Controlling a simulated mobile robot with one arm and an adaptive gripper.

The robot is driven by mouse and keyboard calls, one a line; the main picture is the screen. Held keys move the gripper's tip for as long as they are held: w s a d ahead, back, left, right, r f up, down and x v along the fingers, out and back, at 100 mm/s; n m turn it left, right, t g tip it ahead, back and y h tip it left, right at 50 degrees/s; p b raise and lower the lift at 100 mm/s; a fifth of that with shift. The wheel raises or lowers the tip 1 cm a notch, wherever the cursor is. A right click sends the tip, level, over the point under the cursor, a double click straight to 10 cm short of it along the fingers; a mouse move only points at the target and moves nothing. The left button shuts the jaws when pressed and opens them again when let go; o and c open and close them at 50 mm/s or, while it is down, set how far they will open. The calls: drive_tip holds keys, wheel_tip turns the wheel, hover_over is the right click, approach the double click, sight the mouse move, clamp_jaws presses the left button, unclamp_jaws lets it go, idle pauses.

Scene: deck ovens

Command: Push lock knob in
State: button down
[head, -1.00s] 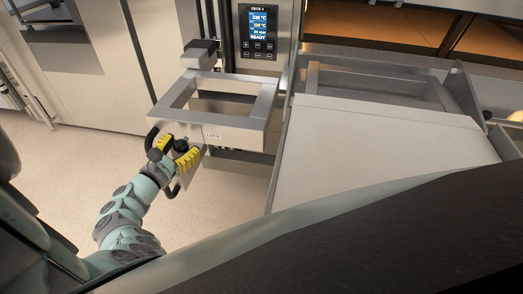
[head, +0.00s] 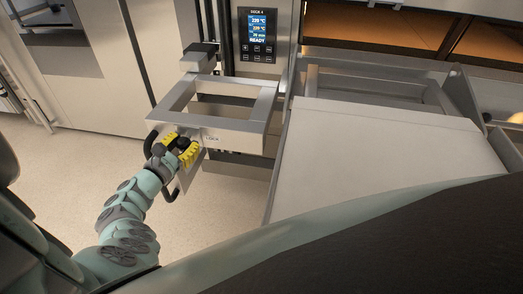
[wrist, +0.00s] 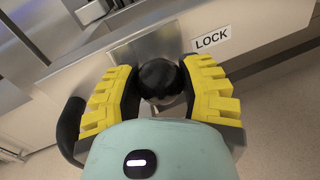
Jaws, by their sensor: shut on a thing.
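The lock knob (wrist: 160,79) is a round black knob on a metal plate below the frame, in the middle of the wrist view. My gripper (wrist: 166,88) has its yellow-padded fingers on both sides of the knob and is shut on it. In the head view my gripper (head: 181,146) is at the front left corner of the metal frame (head: 236,134), and the knob is mostly hidden between the fingers. A white LOCK label (wrist: 212,39) is on the frame face, to the right of the knob in the wrist view.
A black handle (wrist: 70,127) is left of my gripper. A wide pale loading board (head: 390,150) lies right of the frame. Floor (head: 60,170) is open at the left.

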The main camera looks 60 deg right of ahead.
drive_tip(key=shift+r, duration=0.1)
drive_tip(key=shift+c, duration=2.3)
unclamp_jaws()
drive_tip(key=shift+w+d, duration=0.1)
drive_tip(key=shift+d, duration=0.05)
drive_tip(key=s+a, duration=0.2)
drive_tip(key=a, duration=1)
drive_tip(key=shift+s, duration=0.2)
